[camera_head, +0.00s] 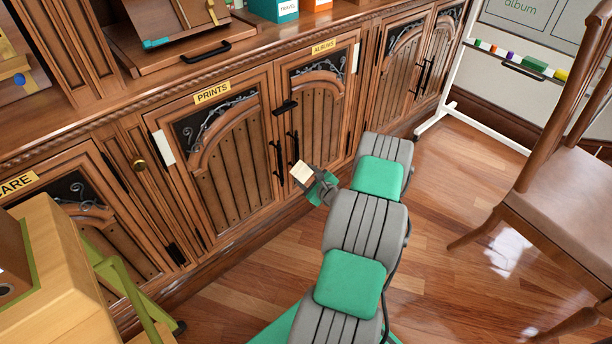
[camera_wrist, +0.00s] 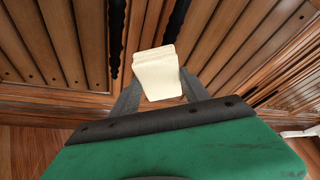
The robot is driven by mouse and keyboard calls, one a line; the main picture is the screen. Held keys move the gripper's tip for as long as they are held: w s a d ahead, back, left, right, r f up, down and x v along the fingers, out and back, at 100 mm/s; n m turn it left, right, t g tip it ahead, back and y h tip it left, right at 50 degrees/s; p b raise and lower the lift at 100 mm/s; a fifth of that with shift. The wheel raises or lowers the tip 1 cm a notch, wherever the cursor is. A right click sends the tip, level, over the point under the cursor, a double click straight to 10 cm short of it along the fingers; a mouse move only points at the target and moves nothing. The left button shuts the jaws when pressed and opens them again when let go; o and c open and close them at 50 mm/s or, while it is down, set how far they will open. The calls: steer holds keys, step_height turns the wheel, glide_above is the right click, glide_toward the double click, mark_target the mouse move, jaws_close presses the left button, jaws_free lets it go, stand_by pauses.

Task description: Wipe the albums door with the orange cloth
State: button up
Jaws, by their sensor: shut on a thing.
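The albums door (camera_head: 318,112) is a shut, arched wooden cabinet door below the yellow ALBUMS label (camera_head: 323,47). My gripper (camera_head: 310,182) is low in front of its lower left part, by the black door handles. The gripper is shut on a pale cream cloth-like piece (camera_head: 301,173); I see no orange on it. In the wrist view the cream piece (camera_wrist: 160,72) stands between the two grey fingers (camera_wrist: 158,92), with slatted wooden doors behind it. I cannot tell whether it touches the door.
The prints door (camera_head: 222,150) is shut at the left. A wooden chair (camera_head: 560,190) stands at the right, and a whiteboard stand (camera_head: 470,112) behind it. A yellow-tan piece of furniture (camera_head: 65,270) is at the lower left. Wooden floor (camera_head: 455,255) is clear between my arm and the chair.

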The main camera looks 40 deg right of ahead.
steer(key=s, duration=0.6)
steer(key=shift+d, duration=0.15)
steer(key=shift+s, duration=0.1)
steer(key=shift+s+p, duration=0.3)
steer(key=shift+s, duration=1.1)
